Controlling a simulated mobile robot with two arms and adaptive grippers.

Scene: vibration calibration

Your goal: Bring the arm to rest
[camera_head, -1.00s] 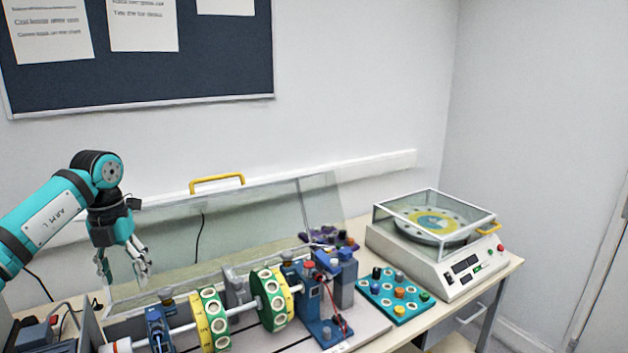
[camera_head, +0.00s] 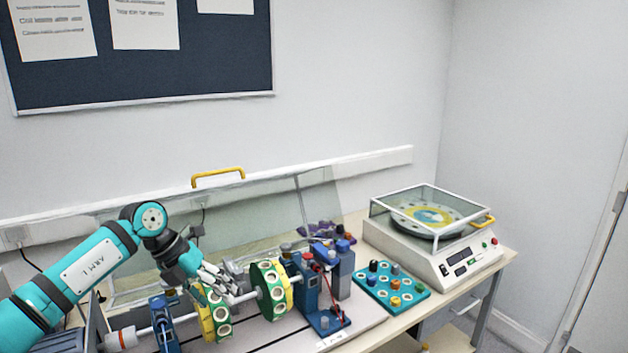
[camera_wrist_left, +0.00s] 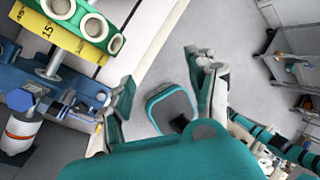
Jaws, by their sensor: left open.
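My left arm comes in from the left. My left gripper (camera_head: 226,284) is open and empty over the shaft rig, and in the head view it overlaps the left green-and-yellow disc (camera_head: 215,322). Whether it touches the disc cannot be told. A second disc (camera_head: 270,288) stands to its right on the same shaft. In the left wrist view the two fingers (camera_wrist_left: 165,82) are apart with floor between them, and a green-and-yellow disc (camera_wrist_left: 68,35) shows at the upper left. My right gripper is in neither view.
A clear guard with a yellow handle (camera_head: 218,177) stands raised behind the rig. Blue bearing supports (camera_head: 312,292) hold the shaft. A teal tray of coloured knobs (camera_head: 392,289) and a balance machine with a clear cover (camera_head: 437,232) stand to the right. The wall space above the guard is free.

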